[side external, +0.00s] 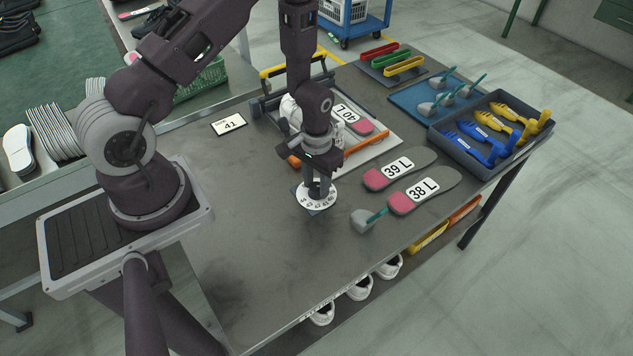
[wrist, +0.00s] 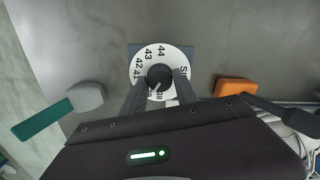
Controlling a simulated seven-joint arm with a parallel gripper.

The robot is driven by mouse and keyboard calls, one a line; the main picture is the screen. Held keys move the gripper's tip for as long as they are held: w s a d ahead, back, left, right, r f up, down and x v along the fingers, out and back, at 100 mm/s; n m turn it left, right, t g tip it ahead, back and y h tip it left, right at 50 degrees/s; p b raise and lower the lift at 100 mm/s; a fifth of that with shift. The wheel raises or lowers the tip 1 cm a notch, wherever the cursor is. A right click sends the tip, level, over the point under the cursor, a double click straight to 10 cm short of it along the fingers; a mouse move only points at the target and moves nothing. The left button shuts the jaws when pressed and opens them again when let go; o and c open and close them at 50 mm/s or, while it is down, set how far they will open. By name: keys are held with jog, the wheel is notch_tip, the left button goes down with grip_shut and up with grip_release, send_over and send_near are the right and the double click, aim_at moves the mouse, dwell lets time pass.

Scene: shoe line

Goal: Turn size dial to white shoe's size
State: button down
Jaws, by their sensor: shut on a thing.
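The size dial (wrist: 162,53) is a white disc with black numbers and a dark central knob (wrist: 159,76). It also shows on the bench in the side view (side external: 317,200). My gripper (wrist: 161,82) points down over it, shut on the knob with one finger on each side. A pale line on the knob points toward the lower part of the disc, where the fingers hide some numbers; I cannot tell which number it meets. The white shoe (side external: 288,110) sits in a tray, partly hidden behind my arm. Its size label cannot be seen.
A card (side external: 229,124) reading 41 lies on the bench. Insoles marked 39 L (side external: 398,168) and 38 L (side external: 424,190) lie to the right. A grey-headed tool with a teal handle (side external: 363,219) lies near the dial. The bench's front left is clear.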

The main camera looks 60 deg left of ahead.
jog(key=c, duration=0.9)
grip_release()
jog(key=shift+c, duration=0.2)
notch_tip(320, 180, up, 7)
jog(key=shift+r, duration=0.1)
notch_tip(320, 180, up, 7)
jog(key=t, duration=0.1)
notch_tip(320, 180, up, 12)
jog(key=m+t, duration=0.1)
jog(key=t, duration=0.1)
send_over(317, 186)
jog(key=s+d, duration=0.3)
jog(key=s+d+r+m+t, duration=0.2)
jog(key=s+r, duration=0.8)
jog(key=s, duration=0.4)
jog(key=shift+s+d+t, duration=0.25)
jog(key=shift+s+t, duration=0.05)
jog(key=shift+s, duration=0.1)
